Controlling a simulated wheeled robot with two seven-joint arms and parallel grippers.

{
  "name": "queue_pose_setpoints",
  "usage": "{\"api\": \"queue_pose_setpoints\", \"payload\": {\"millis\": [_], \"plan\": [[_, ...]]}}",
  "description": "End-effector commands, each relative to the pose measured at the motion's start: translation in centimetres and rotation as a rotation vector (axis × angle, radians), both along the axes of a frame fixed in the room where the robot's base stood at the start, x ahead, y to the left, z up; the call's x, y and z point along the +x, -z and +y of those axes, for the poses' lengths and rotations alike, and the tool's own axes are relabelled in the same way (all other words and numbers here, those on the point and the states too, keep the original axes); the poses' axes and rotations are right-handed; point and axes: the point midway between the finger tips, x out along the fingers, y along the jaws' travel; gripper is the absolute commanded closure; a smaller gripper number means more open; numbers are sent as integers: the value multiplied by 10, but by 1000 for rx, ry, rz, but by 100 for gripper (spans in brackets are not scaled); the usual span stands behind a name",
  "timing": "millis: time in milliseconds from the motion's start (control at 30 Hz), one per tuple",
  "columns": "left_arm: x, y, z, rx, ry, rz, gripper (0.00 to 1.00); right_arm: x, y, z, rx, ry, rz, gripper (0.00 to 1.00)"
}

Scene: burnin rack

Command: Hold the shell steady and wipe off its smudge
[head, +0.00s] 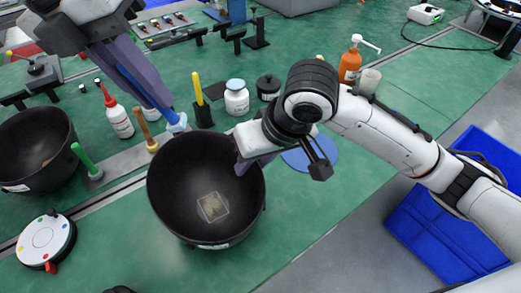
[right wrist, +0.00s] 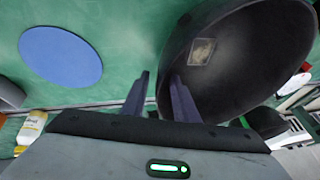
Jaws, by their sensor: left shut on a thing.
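The shell is a black bowl (head: 180,205) in the middle of the head view, and its dark inside fills the upper right of the right wrist view (right wrist: 255,60). A pale brownish smudge (head: 212,206) lies on its inner bottom and also shows in the right wrist view (right wrist: 202,52). My left gripper (head: 172,112) is shut on a light blue wiping piece (head: 178,124) at the bowl's far left rim, apart from the smudge. My right gripper (right wrist: 160,95) is open, with its fingers apart on either side of the bowl's rim.
A second black bowl (head: 60,125) stands at the left. A white disc device (head: 45,242), a green-handled tool (head: 83,158), a red-capped bottle (head: 117,118) and a white jar (head: 236,100) stand around. A blue disc (right wrist: 60,55) lies beside the shell. The green table front is clear.

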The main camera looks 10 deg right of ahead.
Motion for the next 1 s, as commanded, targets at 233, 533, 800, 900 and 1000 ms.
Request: {"api": "queue_pose_setpoints", "payload": {"millis": [233,533,800,900,1000], "plan": [[0,0,0,0,0,-1,100,6,15,4,0,0,0,73],[0,0,0,0,0,-1,100,6,16,4,0,0,-1,80],[0,0,0,0,0,-1,100,6,15,4,0,0,-1,100],[0,0,0,0,0,-1,100,6,15,4,1,1,-1,100],[0,0,0,0,0,-1,100,6,15,4,1,1,-2,100]]}}
